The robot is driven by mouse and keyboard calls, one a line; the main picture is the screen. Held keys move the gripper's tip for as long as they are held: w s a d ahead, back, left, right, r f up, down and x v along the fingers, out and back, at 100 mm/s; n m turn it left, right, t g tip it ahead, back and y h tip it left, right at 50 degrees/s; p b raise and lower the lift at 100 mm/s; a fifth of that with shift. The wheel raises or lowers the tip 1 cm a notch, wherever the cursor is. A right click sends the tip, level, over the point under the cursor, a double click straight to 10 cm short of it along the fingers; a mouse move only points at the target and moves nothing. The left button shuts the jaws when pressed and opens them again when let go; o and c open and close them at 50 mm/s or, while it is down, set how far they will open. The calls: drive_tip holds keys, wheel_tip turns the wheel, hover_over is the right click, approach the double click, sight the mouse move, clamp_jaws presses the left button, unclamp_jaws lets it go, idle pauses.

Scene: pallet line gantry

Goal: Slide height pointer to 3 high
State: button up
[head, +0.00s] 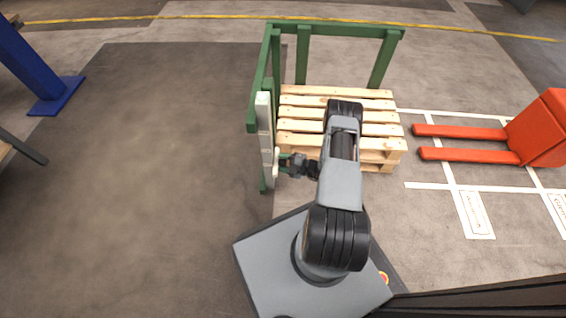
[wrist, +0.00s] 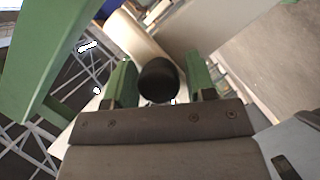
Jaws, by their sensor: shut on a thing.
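A tall pale scale board (head: 264,115) stands on the near post of the green gantry frame (head: 340,30). A small cream part, which looks like the height pointer (head: 276,163), sits at its lower part. My gripper (head: 284,166) reaches it from the right. In the wrist view my gripper (wrist: 160,84) has its two green-padded fingers on either side of a round black knob (wrist: 158,80) and is shut on it. A cream bar (wrist: 134,38) shows behind the knob. The scale's markings cannot be read.
Stacked wooden pallets (head: 320,95) stand inside the frame, behind and right of my gripper. An orange pallet truck (head: 540,130) is at the right with its forks toward them. A blue post (head: 35,70) stands far left. The floor left of the frame is clear.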

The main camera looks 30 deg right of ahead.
sight(285, 161)
drive_tip(key=shift+a+r, duration=0.1)
drive_tip(key=c, duration=0.5)
wheel_tip(285, 161, up, 10)
drive_tip(key=p, duration=0.7)
drive_tip(key=shift+r, duration=0.15)
drive_tip(key=o, duration=1.1)
drive_tip(key=shift+a, duration=0.15)
drive_tip(key=shift+s+d, duration=0.25)
drive_tip(key=shift+d, duration=0.2)
drive_tip(key=p+v, duration=0.3)
drive_tip(key=v, duration=0.9)
drive_tip(key=shift+s+d+r, duration=0.15)
drive_tip(key=shift+s+d, duration=0.05)
drive_tip(key=shift+s, duration=0.05)
